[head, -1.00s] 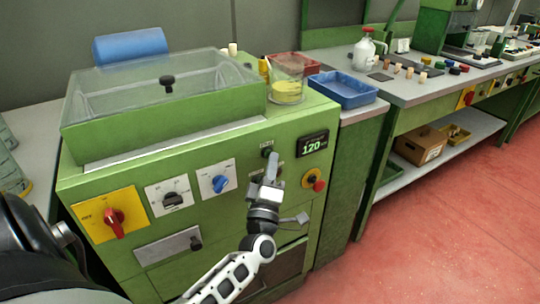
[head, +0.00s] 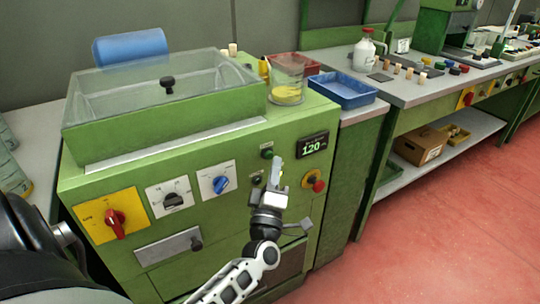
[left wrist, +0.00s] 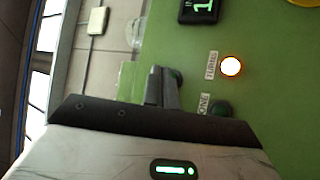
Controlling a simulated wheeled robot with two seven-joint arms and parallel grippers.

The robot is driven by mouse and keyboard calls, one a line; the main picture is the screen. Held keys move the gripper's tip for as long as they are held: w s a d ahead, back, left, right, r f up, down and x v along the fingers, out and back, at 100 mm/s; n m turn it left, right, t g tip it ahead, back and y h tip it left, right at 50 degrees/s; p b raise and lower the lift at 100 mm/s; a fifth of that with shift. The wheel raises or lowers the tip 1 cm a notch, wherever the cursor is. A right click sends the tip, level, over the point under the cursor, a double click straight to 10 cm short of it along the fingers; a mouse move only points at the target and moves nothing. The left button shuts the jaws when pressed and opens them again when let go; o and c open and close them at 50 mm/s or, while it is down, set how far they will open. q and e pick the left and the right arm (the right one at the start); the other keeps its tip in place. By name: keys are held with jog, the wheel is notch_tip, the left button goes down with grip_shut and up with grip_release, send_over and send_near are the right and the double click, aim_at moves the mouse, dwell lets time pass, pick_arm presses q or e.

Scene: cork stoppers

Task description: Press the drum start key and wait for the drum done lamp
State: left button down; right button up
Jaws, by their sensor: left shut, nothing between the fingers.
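The green drum start key (head: 267,152) is on the front panel of the green machine (head: 130,165). My left gripper (head: 278,161) is shut and empty, its tips just right of the key in the head view. In the left wrist view the fingers (left wrist: 162,88) partly cover the key (left wrist: 177,76); I cannot tell if they touch it. A lamp (left wrist: 231,66) glows bright white-orange beside a label. The done lamp (left wrist: 221,108), with only "ONE" of its label readable, is dark green and unlit. It also shows in the head view (head: 257,180). My right gripper is not in view.
A display (head: 312,145) reads 120. A red button on yellow (head: 318,186) lies right of my gripper, and a blue knob (head: 221,185) and red switch (head: 115,222) lie left. A glass beaker (head: 287,80) and blue tray (head: 343,90) stand above.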

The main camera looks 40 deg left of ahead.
pick_arm(q)
jog(key=shift+d, duration=0.1)
jog(key=d, duration=0.1)
jog(key=s+d, duration=0.1)
jog(key=d, duration=0.1)
jog(key=s+d+p, duration=0.1)
jog(key=shift+d, duration=0.2)
dwell(0.3)
dwell(0.7)
jog(key=s+d+f+m+g+h+p, duration=0.1)
jog(key=s+d+f+m+h, duration=0.2)
jog(key=d+m+h, duration=0.35)
jog(key=s+d+f+m+g+h+p, duration=0.1)
jog(key=s+d+f+m+g+h, duration=0.15)
jog(key=d+m+h, duration=0.4)
jog(key=s+d+f+m+g+h, duration=0.1)
jog(key=s+f+m+g, duration=0.5)
jog(key=s+m, duration=0.3)
jog(key=shift+s+d, duration=0.2)
jog(key=shift+s, duration=0.75)
dwell(3.2)
